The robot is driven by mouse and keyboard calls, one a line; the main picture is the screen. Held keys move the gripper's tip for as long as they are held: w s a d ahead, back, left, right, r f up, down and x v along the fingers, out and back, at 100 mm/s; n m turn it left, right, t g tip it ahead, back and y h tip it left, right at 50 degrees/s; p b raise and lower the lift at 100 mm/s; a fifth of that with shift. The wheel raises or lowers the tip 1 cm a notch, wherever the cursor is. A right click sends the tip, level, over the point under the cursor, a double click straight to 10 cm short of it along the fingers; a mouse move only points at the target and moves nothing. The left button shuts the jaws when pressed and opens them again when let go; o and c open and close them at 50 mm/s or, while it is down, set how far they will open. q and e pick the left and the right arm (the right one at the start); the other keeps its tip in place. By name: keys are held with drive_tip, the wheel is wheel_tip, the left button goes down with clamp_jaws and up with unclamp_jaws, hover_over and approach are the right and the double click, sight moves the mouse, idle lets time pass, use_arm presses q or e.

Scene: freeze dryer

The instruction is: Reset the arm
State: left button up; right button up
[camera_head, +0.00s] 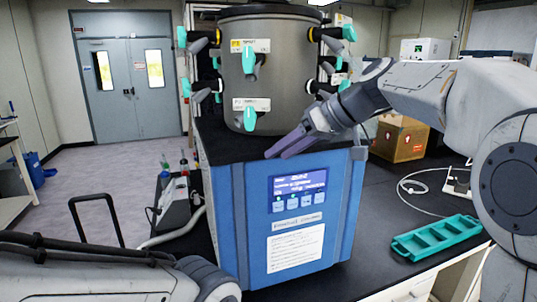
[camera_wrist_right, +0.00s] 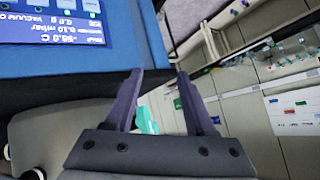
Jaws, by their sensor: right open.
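My right gripper (camera_head: 279,151) reaches in from the right and hangs in front of the freeze dryer, just above the top edge of its blue front (camera_head: 233,205). Its two purple-grey fingers are apart with nothing between them. In the right wrist view the open fingers (camera_wrist_right: 158,76) point up the picture, near the dryer's blue panel and display (camera_wrist_right: 52,22). In the head view the lit display (camera_head: 300,187) sits just below the fingers. My left arm crosses the bottom left corner, and its gripper is outside the view.
The steel chamber (camera_head: 247,95) with teal-handled valves stands on the dryer, behind my right gripper. A teal tray (camera_head: 436,238) lies on the black bench at right. A cardboard box (camera_head: 400,138) and white cable (camera_head: 408,187) are behind it. A pump (camera_head: 178,208) stands left of the dryer.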

drive_tip(key=s+a+f+g+h, duration=0.25)
drive_tip(key=s+a+f, duration=0.25)
drive_tip(key=s+f, duration=0.45)
drive_tip(key=s+d+f+g+h, duration=0.1)
drive_tip(key=s+d+f+h, duration=0.1)
drive_tip(key=s+f, duration=0.6)
drive_tip(key=s+d+f+g+h, duration=0.1)
drive_tip(key=s+d+f+h, duration=0.2)
drive_tip(key=s+f, duration=0.6)
drive_tip(key=s+d, duration=0.1)
drive_tip(key=s, duration=0.4)
drive_tip(key=shift+d, duration=0.2)
